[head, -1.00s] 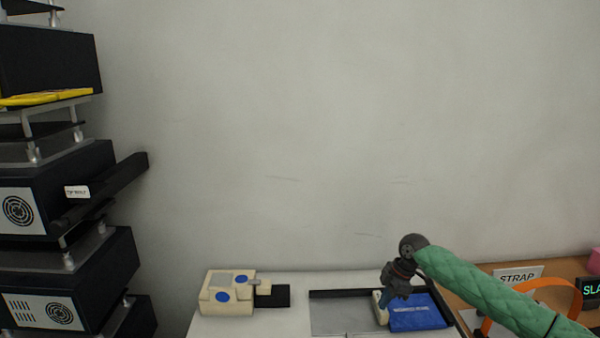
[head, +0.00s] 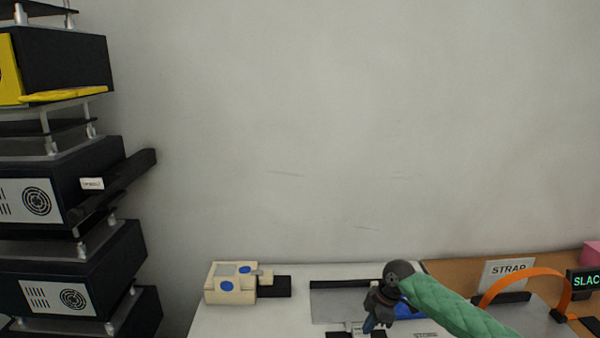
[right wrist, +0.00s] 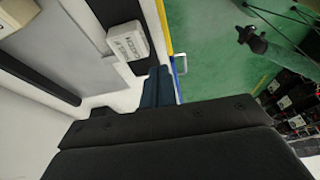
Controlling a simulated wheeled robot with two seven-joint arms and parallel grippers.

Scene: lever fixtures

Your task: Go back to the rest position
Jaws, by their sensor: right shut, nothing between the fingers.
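My right gripper (head: 372,322) is at the lower middle right of the head view, pointing down over the white table. Its blue fingers also show in the right wrist view (right wrist: 158,88), together and holding nothing. The green-sleeved right arm (head: 455,308) reaches in from the lower right. A blue block (head: 408,311) is partly hidden behind the gripper and arm. My left gripper does not show.
A cream fixture with blue buttons (head: 222,296) stands at the left on the white table. To the right are a STRAP sign (head: 503,270), an orange strap (head: 530,272) and a SLACK display (head: 588,282). Dark stacked equipment (head: 75,262) fills the left edge.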

